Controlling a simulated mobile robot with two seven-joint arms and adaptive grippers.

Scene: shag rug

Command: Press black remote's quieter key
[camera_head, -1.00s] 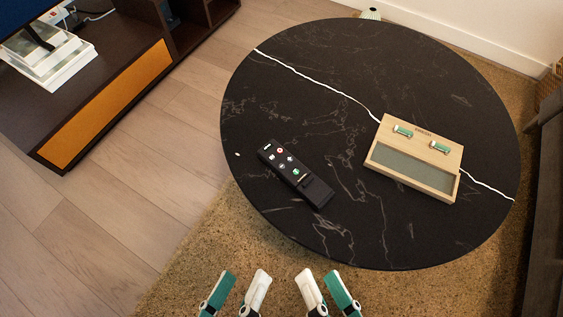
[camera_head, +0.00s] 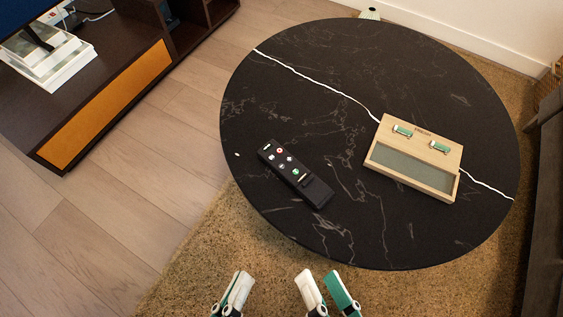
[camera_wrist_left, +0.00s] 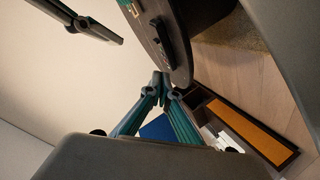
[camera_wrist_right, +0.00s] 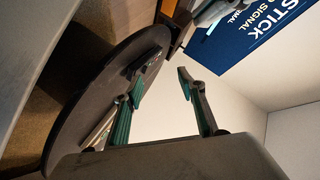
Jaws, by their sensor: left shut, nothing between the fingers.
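The black remote (camera_head: 312,190) lies at a slant on the dark round table (camera_head: 330,110), left of its middle. Small round keys, one red, one green and several pale, show on its upper half; their symbols are too small to read. A raised block sits at its near end. My left gripper (camera_head: 243,275) is shut and empty, in front of the table's near edge and apart from the remote. Its fingertips meet in the left wrist view (camera_wrist_left: 161,76). My right gripper (camera_head: 318,273) is open and empty beside it, also short of the table; its spread fingers show in the right wrist view (camera_wrist_right: 160,73).
A wooden box (camera_head: 446,188) with two green-and-white pieces and a grey panel lies right of the remote. A dark cabinet with an orange front (camera_head: 110,105) stands at the left. A tan rug (camera_head: 230,240) lies under the table. The tabletop around the remote is clear.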

